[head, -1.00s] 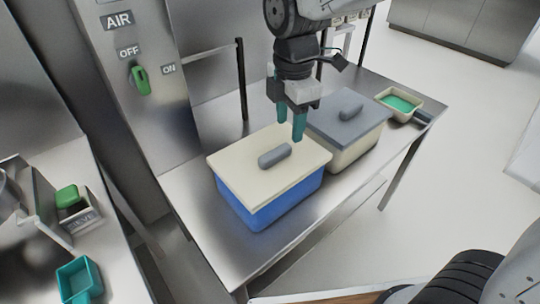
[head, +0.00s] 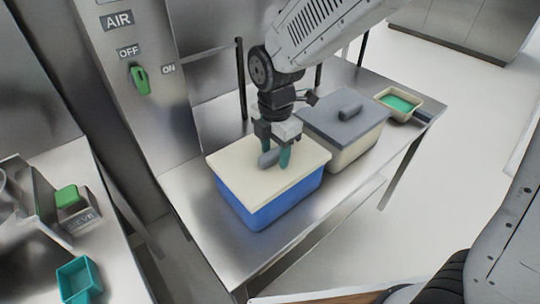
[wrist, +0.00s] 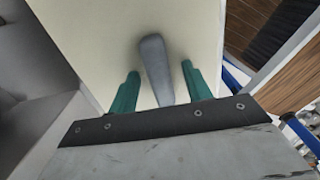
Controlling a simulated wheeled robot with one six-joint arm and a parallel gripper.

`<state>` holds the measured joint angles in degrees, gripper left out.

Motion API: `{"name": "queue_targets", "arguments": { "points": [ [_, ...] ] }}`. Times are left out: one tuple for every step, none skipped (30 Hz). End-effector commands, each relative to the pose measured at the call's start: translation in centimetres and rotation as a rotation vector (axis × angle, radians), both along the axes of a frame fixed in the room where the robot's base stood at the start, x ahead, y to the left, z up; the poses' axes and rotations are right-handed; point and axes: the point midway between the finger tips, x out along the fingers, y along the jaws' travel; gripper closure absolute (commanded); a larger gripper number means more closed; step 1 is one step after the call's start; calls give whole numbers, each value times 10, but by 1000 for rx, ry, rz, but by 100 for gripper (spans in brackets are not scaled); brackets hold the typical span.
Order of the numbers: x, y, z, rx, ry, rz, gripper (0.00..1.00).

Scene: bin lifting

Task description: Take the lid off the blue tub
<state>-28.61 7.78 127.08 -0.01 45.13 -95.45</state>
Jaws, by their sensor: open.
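The blue tub (head: 262,212) stands on the metal table with its cream lid (head: 240,174) on top. The lid has a grey bar handle (head: 266,159) in its middle. My gripper (head: 277,157) is over the lid, its teal fingers pointing down around the handle. In the wrist view my gripper (wrist: 160,88) is open, with one finger on each side of the handle (wrist: 154,65) and gaps between. The lid (wrist: 95,35) fills much of that view. I cannot tell whether the fingertips touch the lid.
A cream tub (head: 349,152) with a grey lid (head: 345,126) stands close beside on the right. A small tray (head: 412,106) with green contents lies at the table's far right. A control panel with a green switch (head: 139,80) stands behind left. The table's front left is clear.

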Motion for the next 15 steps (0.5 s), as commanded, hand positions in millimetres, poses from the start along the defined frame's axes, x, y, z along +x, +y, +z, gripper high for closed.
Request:
{"name": "queue_targets", "arguments": {
  "points": [
    [0, 0, 0, 0, 0, 0, 51],
    [0, 0, 0, 0, 0, 0, 51],
    [0, 0, 0, 0, 0, 0, 59],
    [0, 0, 0, 0, 0, 0, 68],
    [0, 0, 0, 0, 0, 0, 76],
    [0, 0, 0, 0, 0, 0, 87],
    [0, 0, 0, 0, 0, 0, 95],
    [0, 0, 0, 0, 0, 0, 100],
    [0, 0, 1, 0, 0, 0, 100],
    [0, 0, 1, 1, -1, 0, 100],
    [0, 0, 1, 1, -1, 0, 100],
    [0, 0, 1, 1, -1, 0, 100],
    [0, 0, 1, 1, -1, 0, 100],
    [0, 0, 1, 0, 0, 0, 100],
    [0, 0, 1, 1, -1, 0, 100]
  ]
}}
